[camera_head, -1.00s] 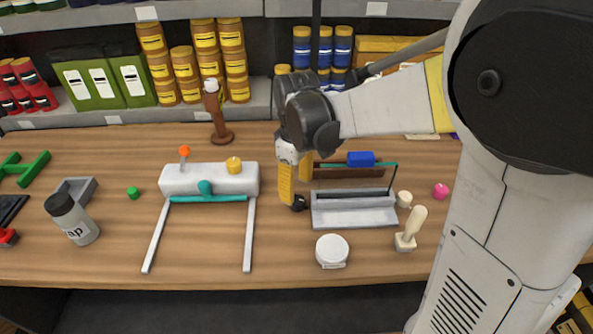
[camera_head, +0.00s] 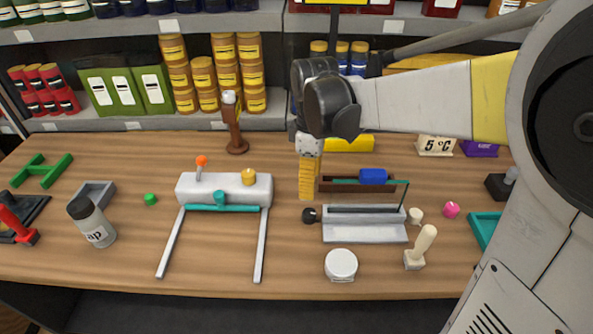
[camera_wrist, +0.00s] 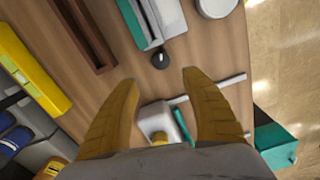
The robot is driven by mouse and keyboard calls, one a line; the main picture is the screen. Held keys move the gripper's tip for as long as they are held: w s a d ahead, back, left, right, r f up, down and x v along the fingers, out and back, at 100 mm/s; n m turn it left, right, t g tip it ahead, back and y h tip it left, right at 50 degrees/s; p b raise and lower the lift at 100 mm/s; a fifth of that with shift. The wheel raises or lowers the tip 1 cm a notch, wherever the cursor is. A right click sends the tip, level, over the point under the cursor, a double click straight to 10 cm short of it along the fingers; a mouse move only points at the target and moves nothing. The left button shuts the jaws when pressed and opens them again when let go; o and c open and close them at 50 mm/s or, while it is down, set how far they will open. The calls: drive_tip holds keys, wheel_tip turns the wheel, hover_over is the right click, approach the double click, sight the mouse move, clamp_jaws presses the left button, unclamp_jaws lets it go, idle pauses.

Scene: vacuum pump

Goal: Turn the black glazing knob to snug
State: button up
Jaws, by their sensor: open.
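The black knob (camera_head: 309,215) sits at the left end of a grey glazing fixture (camera_head: 365,232) on the wooden bench. In the wrist view the round black knob (camera_wrist: 160,59) lies beyond my fingertips, roughly centred between them. My gripper (camera_head: 306,196) has yellow fingers and hangs just above and behind the knob in the head view, apart from it. In the wrist view my gripper (camera_wrist: 161,78) has its fingers spread wide with nothing between the tips. In the head view one finger mostly hides the other.
A white cylinder with teal fittings (camera_head: 225,188) stands left of the knob. A brown trough (camera_head: 340,186) with a blue block (camera_head: 373,177) lies behind the fixture. A white round jar (camera_head: 341,264) and a cream-handled tool (camera_head: 420,247) stand in front.

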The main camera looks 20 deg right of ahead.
sight(311, 212)
wheel_tip(311, 212, down, 11)
drive_tip(key=n+b, duration=0.1)
drive_tip(key=n, duration=0.2)
drive_tip(key=n+b, duration=0.1)
drive_tip(key=n, duration=0.2)
drive_tip(key=shift+s+d+f, duration=0.15)
drive_tip(key=shift+f, duration=0.05)
drive_tip(key=shift+c, duration=0.2)
drive_tip(key=c, duration=1.1)
